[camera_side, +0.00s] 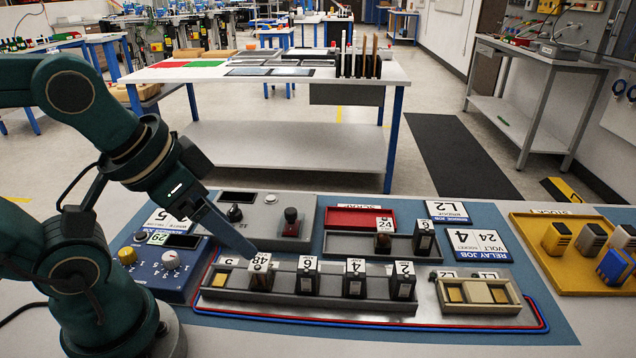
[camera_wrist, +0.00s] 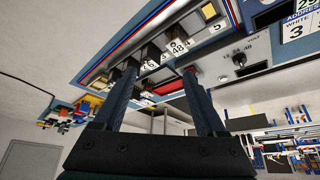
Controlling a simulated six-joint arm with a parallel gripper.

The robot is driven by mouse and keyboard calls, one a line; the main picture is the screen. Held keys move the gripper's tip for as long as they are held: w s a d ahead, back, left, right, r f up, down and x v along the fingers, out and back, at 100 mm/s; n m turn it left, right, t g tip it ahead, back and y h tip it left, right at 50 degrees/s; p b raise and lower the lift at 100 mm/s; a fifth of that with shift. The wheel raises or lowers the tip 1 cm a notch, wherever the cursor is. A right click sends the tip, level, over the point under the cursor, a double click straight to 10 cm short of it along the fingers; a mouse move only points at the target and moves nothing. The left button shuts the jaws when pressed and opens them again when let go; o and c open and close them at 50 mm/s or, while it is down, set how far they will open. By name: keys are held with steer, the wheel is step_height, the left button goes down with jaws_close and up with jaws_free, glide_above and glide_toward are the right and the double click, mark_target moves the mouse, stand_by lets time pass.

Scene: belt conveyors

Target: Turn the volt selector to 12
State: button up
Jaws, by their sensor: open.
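The volt selector looks to be the black knob (camera_side: 234,213) on a grey panel (camera_side: 262,238) behind the relay rail. In the wrist view the black knob (camera_wrist: 239,59) has small numbers by it, apparently 12, 24 and 48. Its pointer direction is too small to tell. My gripper (camera_side: 248,250) points down and right, its tip near the block marked 48 (camera_side: 261,272), in front and right of the knob. In the wrist view my gripper (camera_wrist: 160,78) shows two spread fingers, with nothing held between them. The knob lies outside the fingers, apart from them.
Several numbered blocks stand in the rail (camera_side: 330,300). A blue box (camera_side: 150,277) with yellow and white knobs sits at left. A yellow tray (camera_side: 545,268) is at right.

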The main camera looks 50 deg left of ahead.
steer(key=n+g, duration=0.2)
steer(key=g, duration=0.3)
glide_above(233, 207)
steer(key=shift+h, duration=0.4)
step_height(233, 207, down, 7)
steer(key=shift+w+a+r, duration=0.1)
steer(key=shift+r, duration=0.05)
steer(key=shift+a+f, duration=0.1)
steer(key=shift+f, duration=2.55)
jaws_close()
